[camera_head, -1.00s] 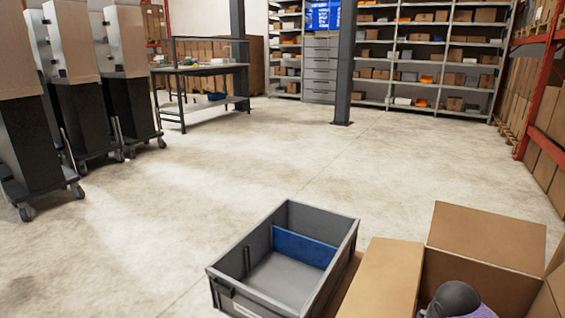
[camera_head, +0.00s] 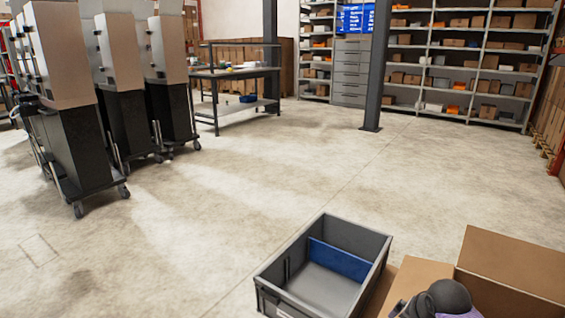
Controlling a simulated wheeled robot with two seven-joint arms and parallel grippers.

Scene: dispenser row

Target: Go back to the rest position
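Neither of my grippers is in view. A dark rounded shape (camera_head: 450,297) with some purple beside it shows at the bottom edge, in front of the open cardboard box (camera_head: 515,262). It may be part of my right arm, but I cannot tell for sure. No fingertips show, so what either gripper holds is hidden.
A grey tote (camera_head: 335,235) with a blue divider (camera_head: 340,260) stands beside the box. Tall dispensers (camera_head: 75,150) on wheeled bases stand at left. A workbench (camera_head: 235,75), a dark pillar (camera_head: 375,70) and stocked shelves (camera_head: 460,60) are behind. The middle floor is clear.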

